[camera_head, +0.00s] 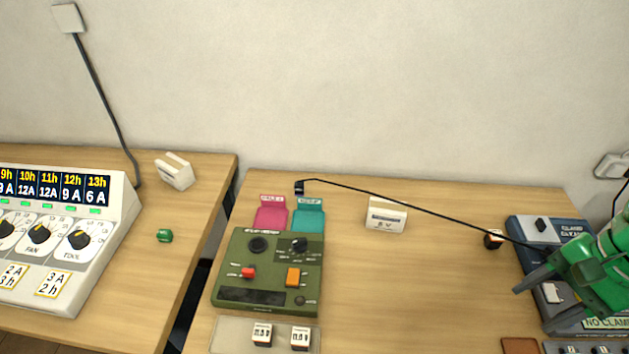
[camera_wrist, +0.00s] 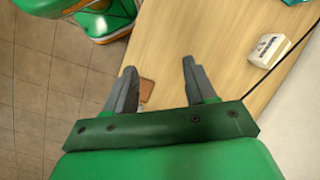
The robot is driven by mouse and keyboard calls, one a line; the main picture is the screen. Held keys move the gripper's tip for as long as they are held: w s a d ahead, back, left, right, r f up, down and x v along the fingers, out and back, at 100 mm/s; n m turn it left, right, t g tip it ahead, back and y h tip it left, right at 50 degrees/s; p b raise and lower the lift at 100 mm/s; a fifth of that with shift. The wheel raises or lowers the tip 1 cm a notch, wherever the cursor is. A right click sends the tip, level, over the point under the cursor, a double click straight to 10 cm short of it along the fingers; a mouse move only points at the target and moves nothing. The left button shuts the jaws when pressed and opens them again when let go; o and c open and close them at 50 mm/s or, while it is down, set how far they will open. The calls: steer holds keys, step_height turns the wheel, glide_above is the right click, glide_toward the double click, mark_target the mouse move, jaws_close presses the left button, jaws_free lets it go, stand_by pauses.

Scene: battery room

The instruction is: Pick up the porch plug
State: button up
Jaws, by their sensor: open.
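A small black plug (camera_head: 299,188) sits at the back of the right table, at the end of a thin black cable. No name is readable on it, so I cannot confirm it is the porch plug. Its cable runs right, toward my gripper. My gripper (camera_head: 520,266) is open at the right side of the table, above the dark blue unit and well away from that plug. In the wrist view my gripper (camera_wrist: 158,68) has its fingers apart with nothing between them. The cable (camera_wrist: 279,69) shows at the right there; the plug is out of that view.
A green control box (camera_head: 268,305) stands in front of pink (camera_head: 270,217) and teal (camera_head: 308,220) pads. A white labelled block (camera_head: 385,214) stands mid-table. A small black block (camera_head: 493,239) is near the dark blue unit (camera_head: 548,229).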

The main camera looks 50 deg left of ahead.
steer(key=w+a+f+m+g+y, duration=0.1)
steer(key=w+a+f, duration=0.3)
steer(key=a, duration=0.6)
steer(key=w+a+f+m+g+y, duration=0.1)
steer(key=w+a, duration=0.4)
steer(key=a, duration=0.5)
steer(key=w+a+f+m+g+y, duration=0.1)
steer(key=w+a+f+y, duration=0.3)
steer(key=a, duration=0.6)
steer(key=a+f+m+g, duration=0.1)
steer(key=a+f, duration=0.2)
steer(key=a, duration=0.5)
steer(key=a+f+g, duration=0.1)
steer(key=a+f, duration=0.2)
steer(key=a, duration=0.5)
steer(key=m+g, duration=0.2)
glide_toward(294, 197)
steer(key=r, duration=0.3)
steer(key=shift+s+r, duration=0.2)
steer(key=shift+s, duration=0.2)
steer(key=shift+x, duration=4.6)
steer(key=shift+w+a+r, duration=0.1)
steer(key=shift+w+a, duration=0.05)
jaws_close()
steer(key=shift+r, duration=0.1)
